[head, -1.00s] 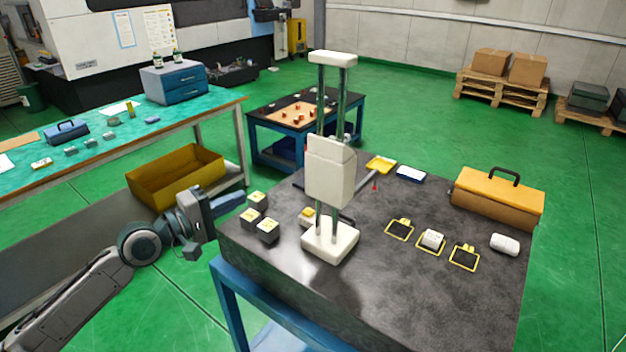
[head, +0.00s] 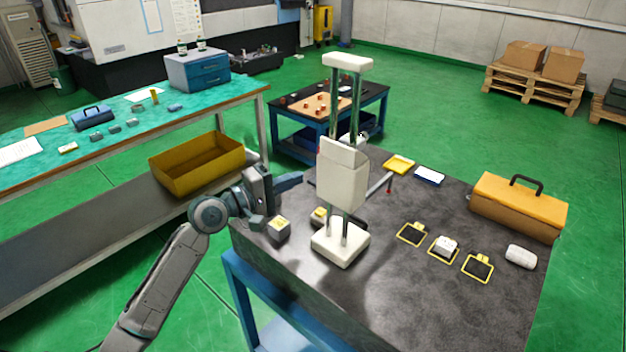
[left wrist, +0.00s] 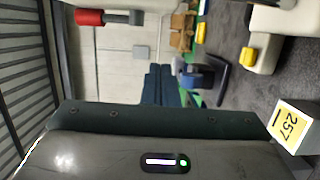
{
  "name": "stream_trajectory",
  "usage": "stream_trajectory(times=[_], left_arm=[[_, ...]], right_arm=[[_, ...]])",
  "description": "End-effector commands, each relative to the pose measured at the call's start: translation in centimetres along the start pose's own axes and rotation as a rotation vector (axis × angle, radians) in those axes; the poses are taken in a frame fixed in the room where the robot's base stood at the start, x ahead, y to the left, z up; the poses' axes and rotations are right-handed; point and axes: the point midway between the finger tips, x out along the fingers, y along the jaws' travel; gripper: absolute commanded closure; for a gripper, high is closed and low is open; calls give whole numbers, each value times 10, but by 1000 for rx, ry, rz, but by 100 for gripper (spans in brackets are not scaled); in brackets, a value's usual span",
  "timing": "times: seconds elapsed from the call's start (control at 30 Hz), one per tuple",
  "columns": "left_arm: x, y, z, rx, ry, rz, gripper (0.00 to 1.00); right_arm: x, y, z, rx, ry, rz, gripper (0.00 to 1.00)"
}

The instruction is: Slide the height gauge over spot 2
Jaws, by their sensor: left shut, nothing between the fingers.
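The height gauge (head: 341,175) stands upright on the dark table, with a white base, two metal columns, a white slider and an arm ending in a red tip (head: 389,191). Three yellow-framed spots lie to its right: a left one (head: 411,234), a middle one (head: 432,250) bearing a white block (head: 445,245), and a right one (head: 477,268). I cannot read any spot numbers. The gauge base is apart from all three. My left gripper (head: 291,182) is shut and empty, over the table's left edge, left of the gauge. My right gripper is out of view.
Yellow-topped blocks (head: 279,229) stand near the table's left edge; my left gripper hides others. One shows "257" in the left wrist view (left wrist: 292,126). An orange toolbox (head: 518,208) and a white roll (head: 520,257) are at the right. The table's front right is clear.

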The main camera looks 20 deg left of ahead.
Motion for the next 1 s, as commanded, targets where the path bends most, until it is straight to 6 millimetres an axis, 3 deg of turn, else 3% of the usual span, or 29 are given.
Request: stream_trajectory(times=[0.17, 0.43, 1.0], left_arm=[[26, 4, 3, -5, 0, 3, 100], [30, 2, 34, -3, 1, 0, 100], [32, 0, 40, -1, 2, 0, 100]], right_arm=[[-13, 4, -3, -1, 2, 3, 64], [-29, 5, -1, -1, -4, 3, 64], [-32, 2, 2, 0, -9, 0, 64]])
